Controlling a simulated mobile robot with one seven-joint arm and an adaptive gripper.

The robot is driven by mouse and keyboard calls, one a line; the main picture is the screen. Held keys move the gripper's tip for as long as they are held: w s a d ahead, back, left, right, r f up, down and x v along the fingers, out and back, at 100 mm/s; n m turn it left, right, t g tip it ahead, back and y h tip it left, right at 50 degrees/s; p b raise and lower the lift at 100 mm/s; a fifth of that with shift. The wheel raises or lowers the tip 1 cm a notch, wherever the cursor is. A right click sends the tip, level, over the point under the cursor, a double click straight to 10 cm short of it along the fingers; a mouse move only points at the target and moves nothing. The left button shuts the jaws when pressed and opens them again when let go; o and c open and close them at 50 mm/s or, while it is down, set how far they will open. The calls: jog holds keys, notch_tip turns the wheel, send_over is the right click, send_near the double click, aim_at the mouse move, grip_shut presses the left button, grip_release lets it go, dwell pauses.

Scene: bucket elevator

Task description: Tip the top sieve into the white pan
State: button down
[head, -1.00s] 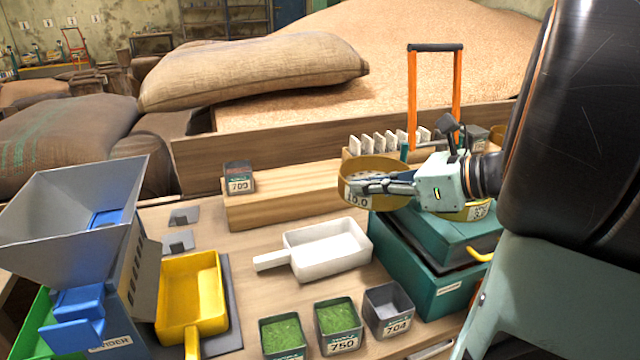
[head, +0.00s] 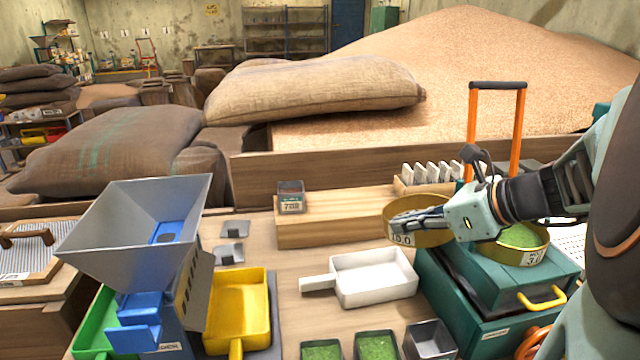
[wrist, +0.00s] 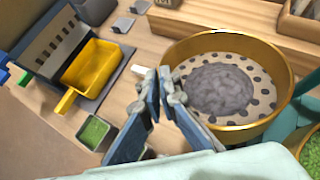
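The top sieve (head: 388,224), a round brass ring marked 10.0, is held off its stack, up and right of the white pan (head: 345,296) in the head view. In the wrist view the sieve (wrist: 262,45) looks about level, with a grey-violet heap on its perforated floor. My gripper (head: 400,226) is closed at its left rim; the exact finger contact is partly hidden. In the wrist view the gripper (wrist: 167,82) straddles the near-left rim. The white pan looks empty in the head view; in the wrist view only a scrap of it shows behind the fingers.
A lower sieve (head: 541,256) with green contents sits on the teal machine (head: 450,300). Several small bins, some with green contents, stand in front. A yellow scoop (head: 262,310) and a grey hopper (head: 130,240) are at left. A wooden block (head: 340,235) lies behind the pan.

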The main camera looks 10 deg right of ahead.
jog(key=shift+w+a+f+g, duration=0.3)
jog(key=shift+w+a+f, duration=0.15)
jog(key=shift+f, duration=0.25)
jog(key=shift+w+a+r+g+h+p, duration=0.15)
jog(key=shift+r+g+h+p, duration=0.3)
jog(key=shift+p, duration=0.75)
jog(key=g+h+p, duration=0.1)
jog(key=p, duration=0.2)
jog(key=r+h+p, duration=0.1)
jog(key=p, duration=0.3)
jog(key=shift+w+a+r+g, duration=0.1)
jog(key=shift+w+a+g, duration=0.2)
jog(key=shift+w+g, duration=0.05)
jog(key=g+h+p, duration=0.1)
jog(key=p, duration=0.2)
jog(key=a+r+p, duration=0.1)
jog(key=p, duration=0.3)
jog(key=shift+w+r+n+g+h, duration=0.1)
jog(key=shift+w+n+g+h, duration=0.2)
jog(key=shift+w+g+h, duration=0.1)
jog(key=shift+w+g+p, duration=0.1)
jog(key=shift+g+p, duration=0.2)
jog(key=shift+p, duration=0.55)
jog(key=shift+w+a+r+h+p, duration=0.2)
jog(key=shift+h+p, duration=0.15)
jog(key=shift+p, duration=0.55)
jog(key=shift+a+g+p, duration=0.1)
jog(key=shift+g+p, duration=0.2)
jog(key=shift+p, duration=0.55)
